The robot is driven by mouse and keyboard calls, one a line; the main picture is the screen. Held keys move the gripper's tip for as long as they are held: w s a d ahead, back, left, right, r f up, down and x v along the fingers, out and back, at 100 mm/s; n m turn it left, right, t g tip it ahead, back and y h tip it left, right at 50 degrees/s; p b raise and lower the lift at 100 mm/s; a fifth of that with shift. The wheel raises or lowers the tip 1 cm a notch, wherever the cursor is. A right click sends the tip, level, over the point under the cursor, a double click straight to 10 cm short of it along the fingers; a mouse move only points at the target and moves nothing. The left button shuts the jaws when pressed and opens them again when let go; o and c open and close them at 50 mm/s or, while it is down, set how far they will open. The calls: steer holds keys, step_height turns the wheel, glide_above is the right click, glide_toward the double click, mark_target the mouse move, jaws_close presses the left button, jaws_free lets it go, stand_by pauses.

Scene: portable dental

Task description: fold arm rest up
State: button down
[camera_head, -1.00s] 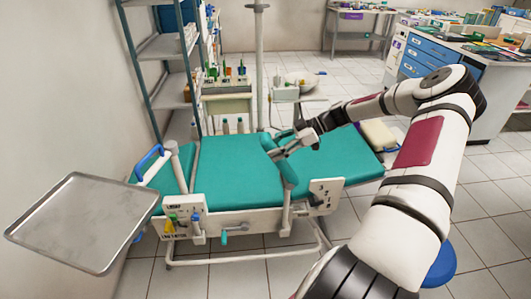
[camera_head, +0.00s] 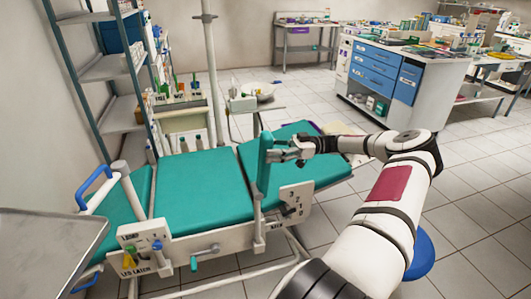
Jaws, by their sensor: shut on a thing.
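The teal arm rest (camera_head: 264,168) stands nearly upright at the near side of the green dental chair (camera_head: 200,185), on a white post. My gripper (camera_head: 279,149) comes in from the right and is shut on the upper part of the arm rest. The fingers partly cover its right side, so the exact contact is hard to see.
A metal tray (camera_head: 45,245) fills the lower left. A white panel with numbers (camera_head: 290,204) and a teal-handled crank (camera_head: 205,255) sit on the chair's near side. A shelf rack (camera_head: 105,75) stands behind on the left. A blue stool (camera_head: 418,255) is beyond my arm.

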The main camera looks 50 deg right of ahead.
steer(key=shift+d+f, duration=0.1)
stand_by(0.3)
steer(key=c, duration=0.7)
jaws_free()
steer(key=v, duration=1.2)
